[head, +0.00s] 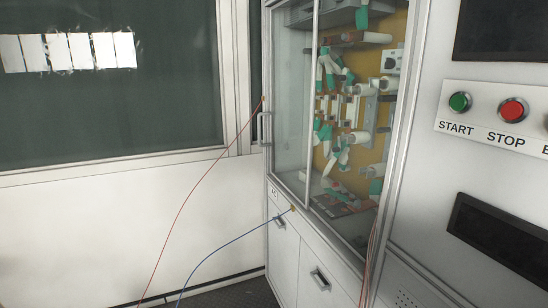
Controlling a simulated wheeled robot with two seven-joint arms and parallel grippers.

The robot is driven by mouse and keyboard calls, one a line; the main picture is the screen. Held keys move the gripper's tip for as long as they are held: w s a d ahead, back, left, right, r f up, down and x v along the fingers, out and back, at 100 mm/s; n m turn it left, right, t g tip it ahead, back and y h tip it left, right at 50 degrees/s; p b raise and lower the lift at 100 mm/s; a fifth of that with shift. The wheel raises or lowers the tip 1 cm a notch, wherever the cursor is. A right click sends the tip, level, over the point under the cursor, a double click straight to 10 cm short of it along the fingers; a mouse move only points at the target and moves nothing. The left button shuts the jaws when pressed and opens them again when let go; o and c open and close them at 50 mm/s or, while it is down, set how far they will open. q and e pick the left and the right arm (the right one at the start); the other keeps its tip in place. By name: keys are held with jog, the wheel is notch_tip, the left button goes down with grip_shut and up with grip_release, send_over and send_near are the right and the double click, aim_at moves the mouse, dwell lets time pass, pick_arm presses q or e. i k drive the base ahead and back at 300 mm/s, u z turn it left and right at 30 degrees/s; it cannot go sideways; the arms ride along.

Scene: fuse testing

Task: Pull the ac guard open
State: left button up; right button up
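The guard appears to be the glazed, metal-framed front (291,100) of a tall cabinet right of the middle. A pale upright handle (261,129) stands at its left edge. The glass front looks closed, with an upright frame bar (312,110) between its panes. No label shows which part is the ac guard. Neither of my grippers is in view, and nothing is seen touching the handle.
Behind the glass, white and teal parts are mounted on a yellow board (375,157). A red wire (188,195) and a blue wire (235,241) hang across the left side.

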aim_at(316, 3)
jog(key=u, duration=0.1)
jog(key=i, duration=1.5)
jog(key=z, duration=1.1)
